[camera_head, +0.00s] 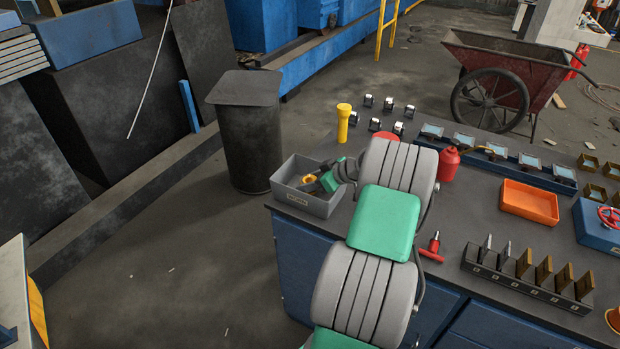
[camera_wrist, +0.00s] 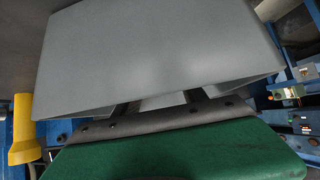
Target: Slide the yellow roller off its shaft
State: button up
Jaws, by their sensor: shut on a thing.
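A small yellow ring-shaped piece, which looks like the yellow roller (camera_head: 309,178), shows at the tips of my gripper (camera_head: 313,180) in the head view. It is over or inside a grey bin (camera_head: 322,208) on the table's near left corner. My gripper is shut on it, reaching in from the right. In the wrist view the fingers (camera_wrist: 160,101) stand apart, and their tips are hidden behind a large grey surface (camera_wrist: 160,55), probably the bin. The roller is hidden there. I cannot make out its shaft.
A yellow flashlight (camera_head: 343,122) stands upright behind the bin; it also shows in the wrist view (camera_wrist: 21,130). A red bottle (camera_head: 449,163), an orange tray (camera_head: 529,202) and a slotted rack (camera_head: 527,281) are to the right. A dark drum (camera_head: 249,140) stands on the floor beyond.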

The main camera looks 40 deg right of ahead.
jog(key=shift+f, duration=0.4)
jog(key=o, duration=1.4)
jog(key=shift+o, duration=0.2)
jog(key=b+v, duration=0.1)
jog(key=v, duration=0.7)
jog(key=shift+w+b, duration=0.1)
jog(key=shift+b, duration=0.2)
